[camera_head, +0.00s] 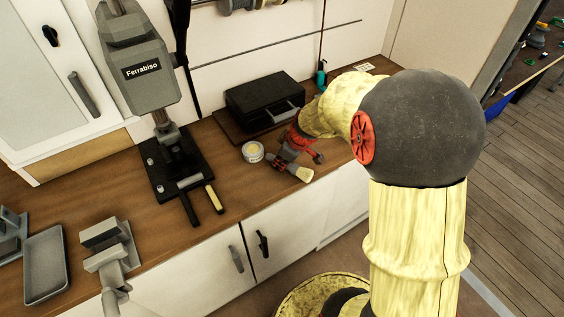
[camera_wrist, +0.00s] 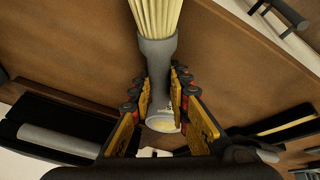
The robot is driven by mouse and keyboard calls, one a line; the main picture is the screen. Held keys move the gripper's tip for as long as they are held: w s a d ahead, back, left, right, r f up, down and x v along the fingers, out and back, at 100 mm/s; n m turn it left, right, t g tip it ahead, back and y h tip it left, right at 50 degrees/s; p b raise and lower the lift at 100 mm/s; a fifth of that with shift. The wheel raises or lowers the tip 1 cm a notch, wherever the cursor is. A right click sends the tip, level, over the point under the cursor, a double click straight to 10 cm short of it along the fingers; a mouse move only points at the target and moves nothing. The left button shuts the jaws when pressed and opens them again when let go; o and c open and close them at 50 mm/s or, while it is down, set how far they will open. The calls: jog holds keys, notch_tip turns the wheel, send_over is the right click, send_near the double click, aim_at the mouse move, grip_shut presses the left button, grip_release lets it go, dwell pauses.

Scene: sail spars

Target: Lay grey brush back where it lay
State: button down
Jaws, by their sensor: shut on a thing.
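The grey brush (camera_wrist: 157,55) has a grey handle and pale bristles. In the wrist view it lies between the two fingers of my gripper (camera_wrist: 157,82), which are shut on its handle. Its bristles point to the top of that view. In the head view my gripper (camera_head: 284,160) is over the wooden counter, with the pale bristles of the brush (camera_head: 303,174) toward the front edge. I cannot tell whether the brush touches the counter. Part of the handle is hidden by the fingers.
A black case (camera_head: 262,103) sits behind. A drill press (camera_head: 150,80) and a vise (camera_head: 106,246) stand left. The counter (camera_head: 237,202) is bare toward the front.

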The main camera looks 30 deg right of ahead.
jog(key=shift+s+a+f, duration=0.1)
jog(key=shift+s+f, duration=0.2)
jog(key=shift+f, duration=0.2)
jog(key=shift+s+a+f, duration=0.1)
jog(key=shift+s+f, duration=0.15)
jog(key=shift+f, duration=0.25)
jog(key=c, duration=2)
grip_release()
jog(key=o, duration=0.4)
jog(key=shift+w+d+f, duration=0.1)
jog(key=shift+w+f, duration=0.05)
jog(key=shift+w, duration=0.1)
jog(key=v, duration=0.8)
jog(key=w+v, duration=0.1)
jog(key=v, duration=0.3)
jog(key=shift+d+r, duration=0.1)
jog(key=shift+r, duration=0.5)
